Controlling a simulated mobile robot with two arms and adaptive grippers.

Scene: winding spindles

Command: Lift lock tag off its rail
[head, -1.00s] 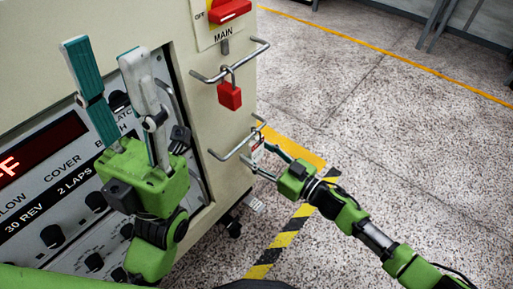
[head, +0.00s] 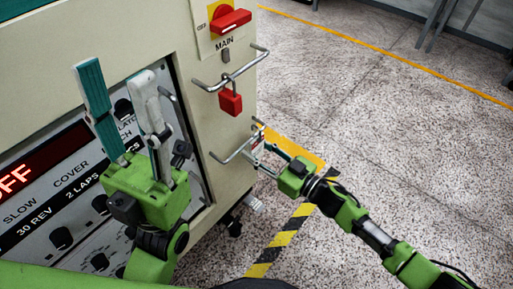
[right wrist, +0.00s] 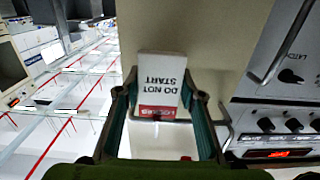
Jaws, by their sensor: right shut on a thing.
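The lock tag (right wrist: 161,75) is a white card marked "DO NOT START" with a red band, upside down in the right wrist view. My right gripper (right wrist: 160,103) is shut on it, one finger at each side edge. In the head view the tag (head: 257,149) is small and partly hidden by my right gripper (head: 262,150), at the lower rail (head: 232,154). The rail (right wrist: 217,122) passes by the tag's red end; I cannot tell whether the tag still hangs on it. My left gripper (head: 115,78) is open and empty before the control panel.
A red padlock (head: 230,102) hangs on the upper rail (head: 212,87), below the red MAIN switch (head: 231,20). The control panel (head: 62,190) with knobs is at the left. The speckled floor (head: 370,120) to the right is clear.

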